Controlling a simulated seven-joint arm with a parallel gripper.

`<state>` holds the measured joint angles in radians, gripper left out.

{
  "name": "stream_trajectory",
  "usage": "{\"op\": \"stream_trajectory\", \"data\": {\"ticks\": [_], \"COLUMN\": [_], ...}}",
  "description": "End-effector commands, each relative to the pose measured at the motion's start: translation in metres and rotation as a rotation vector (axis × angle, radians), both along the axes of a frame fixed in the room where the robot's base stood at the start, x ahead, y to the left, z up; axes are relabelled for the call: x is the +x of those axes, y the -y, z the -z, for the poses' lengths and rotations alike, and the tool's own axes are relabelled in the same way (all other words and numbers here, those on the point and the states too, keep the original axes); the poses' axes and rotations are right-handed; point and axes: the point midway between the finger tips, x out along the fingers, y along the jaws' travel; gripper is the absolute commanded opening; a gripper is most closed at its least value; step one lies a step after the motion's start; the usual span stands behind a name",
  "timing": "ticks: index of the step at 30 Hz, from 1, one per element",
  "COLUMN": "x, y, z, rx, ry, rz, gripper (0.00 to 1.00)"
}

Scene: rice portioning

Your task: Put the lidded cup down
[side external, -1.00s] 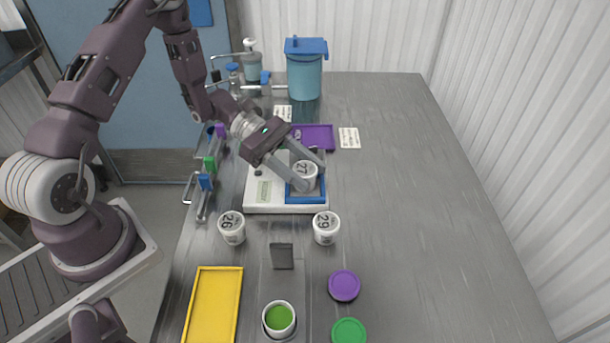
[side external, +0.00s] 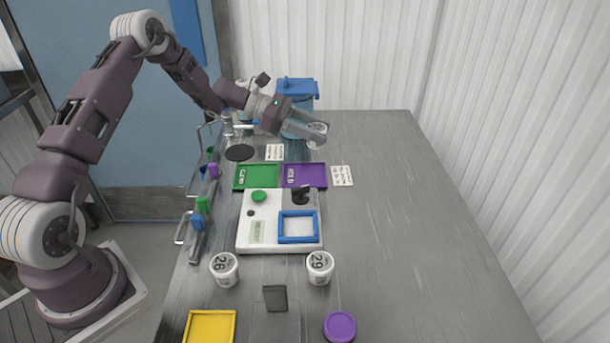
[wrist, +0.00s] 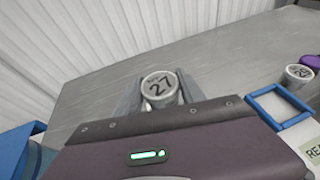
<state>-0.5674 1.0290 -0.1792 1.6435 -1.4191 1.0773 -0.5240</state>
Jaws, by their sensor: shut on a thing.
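The lidded cup (side external: 318,127) is white with a number on top; in the wrist view the lidded cup (wrist: 160,86) clearly reads 27. My gripper (side external: 308,130) is shut on it, with a finger on each side. In the side view it is held in front of the blue lidded bin (side external: 297,92), beyond the green tray (side external: 257,177) and the purple tray (side external: 304,175). The cup appears raised above the table; the exact height is hard to tell. The white scale (side external: 280,246) has an empty blue square frame (side external: 299,241).
Cup 26 (side external: 224,268) and cup 29 (side external: 320,267) stand in front of the scale. White label cards (side external: 342,176) lie beside the purple tray. A yellow tray (side external: 210,328) and purple lid (side external: 340,327) are at the front. The right of the table (side external: 420,220) is clear.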

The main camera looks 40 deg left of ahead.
Motion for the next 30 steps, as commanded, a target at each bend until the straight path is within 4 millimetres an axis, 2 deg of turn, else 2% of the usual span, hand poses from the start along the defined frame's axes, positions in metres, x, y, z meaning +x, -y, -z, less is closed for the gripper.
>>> {"op": "stream_trajectory", "data": {"ticks": [6,11,15,26,27,29,30], "x": [0.004,0.004,0.004,0.004,0.004,0.004,0.004], "y": [-0.003,-0.003,-0.003,-0.003,-0.003,-0.003,-0.003], "z": [0.049,0.069,0.095,0.102,0.102,0.102,0.102], "rx": [-0.004,-0.003,-0.003,-0.002,-0.002,-0.001,-0.001], "ry": [-0.005,-0.003,-0.003,-0.001,-0.001,0.0,0.0], "rz": [-0.012,-0.012,-0.011,-0.01,-0.01,-0.01,-0.01], "gripper": [0.04,0.04,0.04,0.04,0.54,0.65,0.68]}}
